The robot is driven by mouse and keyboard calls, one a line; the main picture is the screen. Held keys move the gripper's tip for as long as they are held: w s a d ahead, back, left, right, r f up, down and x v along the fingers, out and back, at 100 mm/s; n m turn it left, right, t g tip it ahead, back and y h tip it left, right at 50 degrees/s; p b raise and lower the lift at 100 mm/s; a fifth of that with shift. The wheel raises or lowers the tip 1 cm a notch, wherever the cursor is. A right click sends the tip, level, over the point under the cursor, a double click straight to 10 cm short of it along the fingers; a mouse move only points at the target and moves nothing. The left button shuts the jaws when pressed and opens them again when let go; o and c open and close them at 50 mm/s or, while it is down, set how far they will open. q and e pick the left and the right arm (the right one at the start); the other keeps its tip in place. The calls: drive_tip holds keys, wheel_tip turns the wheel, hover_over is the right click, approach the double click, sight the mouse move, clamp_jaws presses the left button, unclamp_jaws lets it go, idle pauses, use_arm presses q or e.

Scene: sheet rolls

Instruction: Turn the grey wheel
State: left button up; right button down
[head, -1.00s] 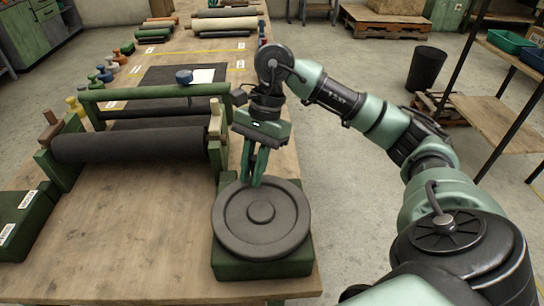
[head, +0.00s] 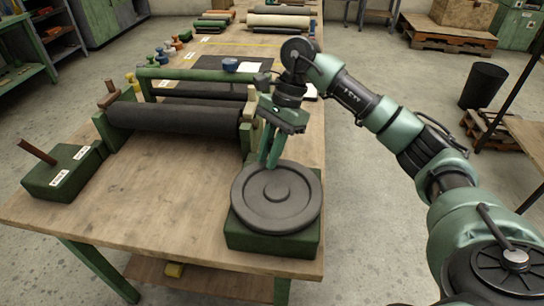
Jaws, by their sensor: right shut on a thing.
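The grey wheel (head: 298,203) lies flat on a green block at the table's front right corner. It is a round disc with a raised ring and hub. My right gripper (head: 269,163) comes down from above at the wheel's far rim, its green fingers close together. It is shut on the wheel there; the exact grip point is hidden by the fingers. My left gripper is out of view.
The green roller frame (head: 182,74) with a dark roll (head: 172,119) stands just left of my right gripper. A green box with a brown lever (head: 65,172) sits at the table's left. The wooden table top (head: 150,190) between them is clear.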

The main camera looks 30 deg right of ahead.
drive_tip(key=shift+s+a+f, duration=0.1)
drive_tip(key=shift+s+f, duration=0.05)
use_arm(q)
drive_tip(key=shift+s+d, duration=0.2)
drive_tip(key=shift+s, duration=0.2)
use_arm(e)
drive_tip(key=shift+f, duration=0.15)
idle(0.5)
drive_tip(key=c, duration=1.3)
unclamp_jaws()
drive_tip(key=shift+s, duration=0.1)
drive_tip(key=shift+s+r, duration=0.1)
drive_tip(key=shift+r, duration=0.15)
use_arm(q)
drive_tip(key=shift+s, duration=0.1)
use_arm(e)
drive_tip(key=shift+w, duration=0.25)
